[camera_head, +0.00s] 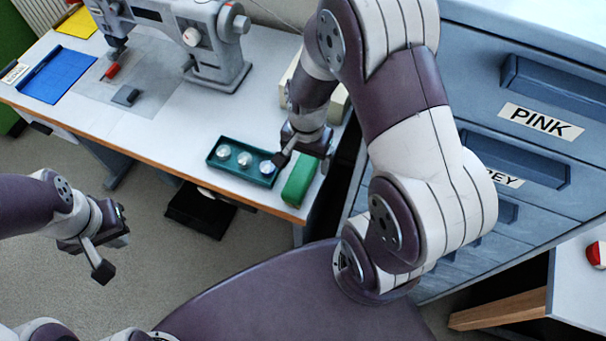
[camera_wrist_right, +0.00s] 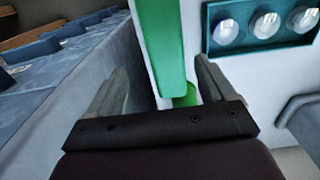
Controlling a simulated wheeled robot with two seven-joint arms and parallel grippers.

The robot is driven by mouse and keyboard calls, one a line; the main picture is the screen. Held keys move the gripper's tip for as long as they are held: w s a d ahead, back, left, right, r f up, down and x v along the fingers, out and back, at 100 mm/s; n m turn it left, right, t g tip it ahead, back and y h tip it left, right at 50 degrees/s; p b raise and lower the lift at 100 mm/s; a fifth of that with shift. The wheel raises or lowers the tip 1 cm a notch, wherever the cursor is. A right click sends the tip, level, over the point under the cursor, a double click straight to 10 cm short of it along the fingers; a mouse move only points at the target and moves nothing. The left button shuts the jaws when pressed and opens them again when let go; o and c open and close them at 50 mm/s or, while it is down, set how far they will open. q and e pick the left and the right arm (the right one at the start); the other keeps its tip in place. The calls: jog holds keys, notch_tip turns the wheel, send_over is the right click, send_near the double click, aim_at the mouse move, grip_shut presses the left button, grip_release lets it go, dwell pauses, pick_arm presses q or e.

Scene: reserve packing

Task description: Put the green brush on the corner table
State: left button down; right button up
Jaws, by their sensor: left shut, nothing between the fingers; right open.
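The green brush (camera_head: 299,182), a long block-like shape, lies on the white sewing table (camera_head: 268,78) near its right front corner. My right gripper (camera_head: 301,152) is open and low over the brush's far end. In the right wrist view the green brush (camera_wrist_right: 163,42) runs between the open fingers of my right gripper (camera_wrist_right: 160,78), with gaps visible; its near end is partly hidden by the gripper. My left gripper (camera_head: 103,268) is shut and empty, left of centre, over the floor. I cannot tell which surface is the corner table; a white top (camera_head: 582,281) shows at lower right.
A teal tray (camera_head: 213,154) with several round silvery pieces stands just left of the brush. A grey sewing machine (camera_head: 215,45) stands behind. Blue-grey drawers (camera_head: 530,165) labelled PINK rise close on the right. A red object (camera_head: 597,254) sits at the right edge.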

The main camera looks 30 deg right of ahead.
aim_at(303, 169)
jog(key=shift+f, duration=0.55)
jog(key=f, duration=0.5)
jog(key=shift+w+a+f, duration=0.2)
jog(key=shift+w, duration=0.15)
jog(key=shift+r, duration=0.15)
jog(key=c, duration=1.2)
